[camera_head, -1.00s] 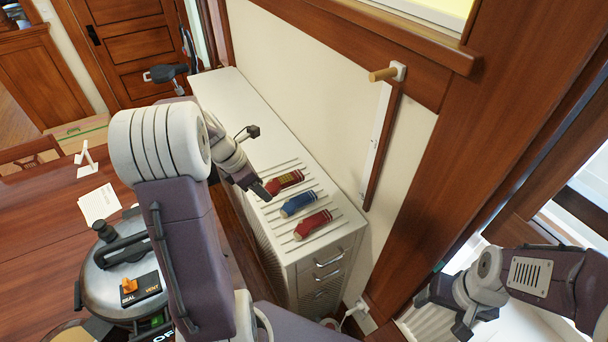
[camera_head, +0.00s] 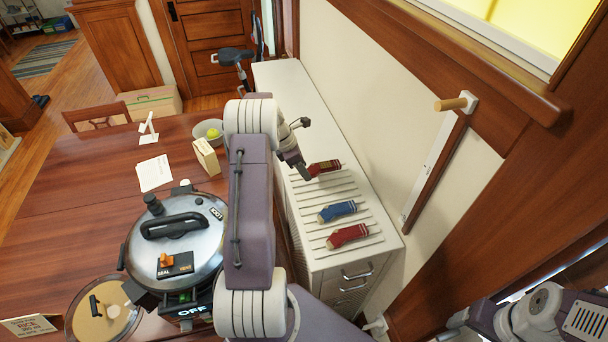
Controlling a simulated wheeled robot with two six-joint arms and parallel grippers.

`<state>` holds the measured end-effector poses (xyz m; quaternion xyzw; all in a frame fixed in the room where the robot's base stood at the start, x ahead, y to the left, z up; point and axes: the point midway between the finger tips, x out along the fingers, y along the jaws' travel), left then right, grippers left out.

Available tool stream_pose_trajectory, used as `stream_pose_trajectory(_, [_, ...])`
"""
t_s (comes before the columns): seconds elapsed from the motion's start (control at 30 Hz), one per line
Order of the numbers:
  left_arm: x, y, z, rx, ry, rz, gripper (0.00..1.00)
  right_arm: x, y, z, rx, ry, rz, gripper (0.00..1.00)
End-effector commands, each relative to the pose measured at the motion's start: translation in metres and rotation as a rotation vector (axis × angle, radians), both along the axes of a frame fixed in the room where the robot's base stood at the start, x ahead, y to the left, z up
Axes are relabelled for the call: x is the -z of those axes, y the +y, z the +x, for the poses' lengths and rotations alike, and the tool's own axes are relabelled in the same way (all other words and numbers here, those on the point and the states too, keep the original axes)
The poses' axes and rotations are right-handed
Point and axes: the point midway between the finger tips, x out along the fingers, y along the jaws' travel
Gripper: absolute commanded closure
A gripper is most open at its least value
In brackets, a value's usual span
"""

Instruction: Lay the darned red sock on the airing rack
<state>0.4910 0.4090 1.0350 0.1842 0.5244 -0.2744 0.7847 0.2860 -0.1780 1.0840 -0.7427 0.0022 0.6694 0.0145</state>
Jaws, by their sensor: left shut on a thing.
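The red sock with a mustard darned patch (camera_head: 326,167) lies over the slats of the airing rack (camera_head: 317,189), on top of a white cabinet, at its far end. My left gripper (camera_head: 305,174) is shut on the sock's left end; the fingertips partly hide that end. A blue sock (camera_head: 338,211) and a plain red sock (camera_head: 348,236) lie on the nearer slats, apart from each other. My right arm is in the bottom right corner; its gripper (camera_head: 458,318) is only partly in view and its jaws do not show clearly.
The white cabinet top (camera_head: 285,85) is clear beyond the rack. A wooden peg (camera_head: 450,104) juts from the wall on the right. On the table at left stand a large cooker (camera_head: 178,240), a round lid (camera_head: 100,310), a small box (camera_head: 206,157) and a bowl (camera_head: 207,131).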

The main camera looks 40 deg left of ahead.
Motion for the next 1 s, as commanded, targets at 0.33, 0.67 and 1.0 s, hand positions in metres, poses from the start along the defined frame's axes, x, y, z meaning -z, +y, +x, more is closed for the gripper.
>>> stream_pose_trajectory(0.33, [0.040, -0.001, -0.001, -0.001, 0.002, 0.000, 0.90, -0.009, 0.000, 0.000, 0.000, 0.000, 0.000, 0.26])
stream_pose_trajectory(0.67, [0.045, -0.001, -0.001, -0.001, 0.002, 0.000, 0.90, -0.006, 0.000, 0.000, 0.000, 0.000, 0.000, 0.26])
stream_pose_trajectory(1.0, [0.043, -0.001, 0.000, 0.000, 0.000, 0.000, 0.30, -0.007, 0.000, 0.000, 0.000, 0.000, 0.000, 0.26])
